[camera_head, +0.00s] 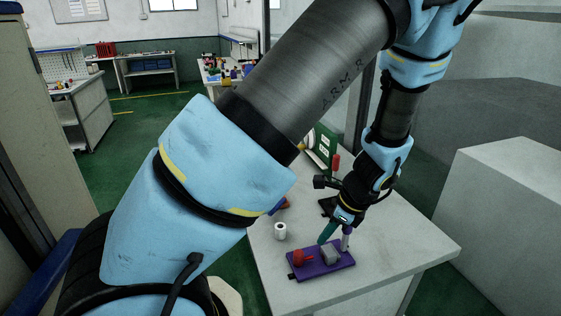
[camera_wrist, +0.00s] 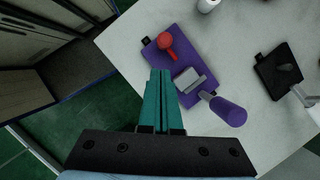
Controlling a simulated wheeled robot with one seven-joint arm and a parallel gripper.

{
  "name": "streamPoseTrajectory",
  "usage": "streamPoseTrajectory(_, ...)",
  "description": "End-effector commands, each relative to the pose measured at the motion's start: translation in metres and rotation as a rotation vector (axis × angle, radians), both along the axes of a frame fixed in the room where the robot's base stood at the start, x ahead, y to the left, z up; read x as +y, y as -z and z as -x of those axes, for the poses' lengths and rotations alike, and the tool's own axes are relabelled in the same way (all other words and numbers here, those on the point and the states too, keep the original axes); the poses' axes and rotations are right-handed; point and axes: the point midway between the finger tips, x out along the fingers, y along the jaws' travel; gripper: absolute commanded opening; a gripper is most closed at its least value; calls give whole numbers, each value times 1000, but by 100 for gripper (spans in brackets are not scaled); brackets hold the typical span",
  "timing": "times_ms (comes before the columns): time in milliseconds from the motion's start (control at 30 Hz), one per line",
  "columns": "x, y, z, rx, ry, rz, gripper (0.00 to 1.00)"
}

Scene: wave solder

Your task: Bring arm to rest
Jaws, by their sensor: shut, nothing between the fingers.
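My arm, in light blue and dark metal, reaches across the head view, and its near links hide part of the table. My gripper (camera_head: 328,233) is shut and empty, with teal fingers pointing down above a purple plate on the table. In the wrist view the fingers (camera_wrist: 161,75) lie together, over the plate's left side. The purple plate (camera_wrist: 187,59) carries a red knob (camera_wrist: 166,41), a grey block (camera_wrist: 188,80) and a purple-handled part (camera_wrist: 228,110). I cannot tell whether the fingertips touch the plate.
The white table (camera_head: 415,250) has bare room right of the plate. A white cylinder (camera_head: 280,231) stands left of it, and a black plate (camera_wrist: 281,72) lies beyond. A green panel (camera_head: 322,146) stands farther back. A large pale block (camera_head: 505,215) is on the right.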

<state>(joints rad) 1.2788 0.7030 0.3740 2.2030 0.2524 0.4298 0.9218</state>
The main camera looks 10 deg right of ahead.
Motion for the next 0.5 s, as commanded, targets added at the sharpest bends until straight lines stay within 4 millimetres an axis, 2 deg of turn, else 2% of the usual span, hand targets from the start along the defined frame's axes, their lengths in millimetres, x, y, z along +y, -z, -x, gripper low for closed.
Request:
streamPoseTrajectory(167, 31, -10, -14, -7, -256, 87, 0)
streamPoseTrajectory(500, 127, -51, -36, -80, -1075, 330, 0)
